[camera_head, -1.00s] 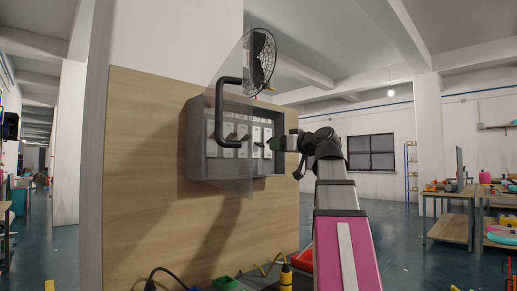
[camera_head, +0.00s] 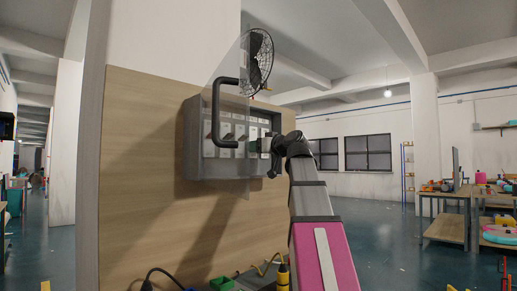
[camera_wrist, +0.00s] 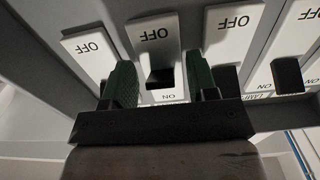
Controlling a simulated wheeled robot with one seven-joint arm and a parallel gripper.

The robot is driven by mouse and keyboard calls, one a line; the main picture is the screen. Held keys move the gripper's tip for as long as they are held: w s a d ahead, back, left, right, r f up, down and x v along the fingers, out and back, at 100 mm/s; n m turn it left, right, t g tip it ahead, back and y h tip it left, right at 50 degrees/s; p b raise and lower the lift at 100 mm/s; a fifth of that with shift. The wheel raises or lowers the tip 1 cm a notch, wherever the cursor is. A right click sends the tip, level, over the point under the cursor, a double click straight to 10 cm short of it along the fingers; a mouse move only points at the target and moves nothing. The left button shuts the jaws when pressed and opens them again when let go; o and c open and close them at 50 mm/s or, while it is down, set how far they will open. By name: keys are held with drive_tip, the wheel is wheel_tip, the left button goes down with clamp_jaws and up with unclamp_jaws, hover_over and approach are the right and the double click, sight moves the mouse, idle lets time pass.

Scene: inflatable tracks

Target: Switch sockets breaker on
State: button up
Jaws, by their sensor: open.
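A grey breaker box (camera_head: 190,140) is mounted on a wooden panel, with its clear door (camera_head: 232,70) and black handle (camera_head: 217,112) swung open. In the wrist view, white breakers marked OFF and ON show upside down. My gripper (camera_wrist: 165,88) is open, its two green fingers on either side of the black lever (camera_wrist: 160,78) of one breaker (camera_wrist: 155,38). I cannot tell whether the fingers touch it. Another breaker (camera_wrist: 90,48) is at left and one (camera_wrist: 230,35) at right. The labels naming each breaker are mostly hidden, so I cannot tell which is sockets.
The open door stands in front of part of the box, near my gripper. Tools and a yellow-black item (camera_head: 282,277) lie below the panel. Workbenches (camera_head: 447,225) stand far right; the floor between is clear.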

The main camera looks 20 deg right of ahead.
drive_tip(key=c, duration=0.9)
drive_tip(key=shift+r+g, duration=0.1)
drive_tip(key=shift+g, duration=0.2)
drive_tip(key=r+g+h, duration=0.1)
drive_tip(key=g, duration=0.1)
drive_tip(key=r+g+h, duration=0.1)
drive_tip(key=g+h, duration=0.1)
drive_tip(key=shift+s+d, duration=0.1)
drive_tip(key=shift+d, duration=0.05)
drive_tip(key=g+h, duration=0.1)
drive_tip(key=g, duration=0.1)
drive_tip(key=r+g, duration=0.1)
drive_tip(key=shift+g+h, duration=0.8)
drive_tip(key=shift+g, duration=0.3)
drive_tip(key=o, duration=0.9)
